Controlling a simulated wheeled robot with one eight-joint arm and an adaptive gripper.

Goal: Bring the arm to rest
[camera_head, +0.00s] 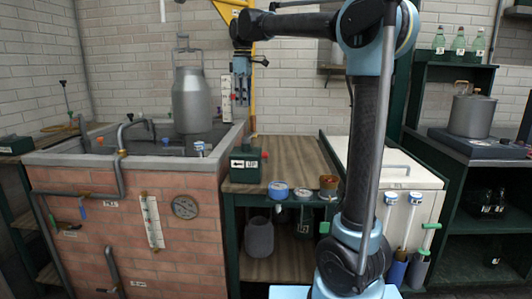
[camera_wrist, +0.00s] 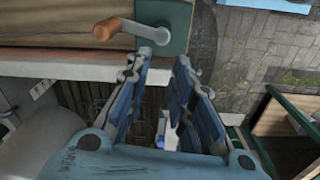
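My arm reaches up and across to the left in the head view. My gripper (camera_head: 241,92) hangs from its end, fingers down, in front of the brick wall and above the wooden-topped workbench (camera_head: 306,158). In the wrist view the two blue fingers of my gripper (camera_wrist: 165,62) stand apart with a gap between them. Nothing is held between them.
A white chest (camera_head: 398,168) and a shelf with a pot (camera_head: 471,115) are at right. The wrist view shows an orange-handled crank (camera_wrist: 118,30).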

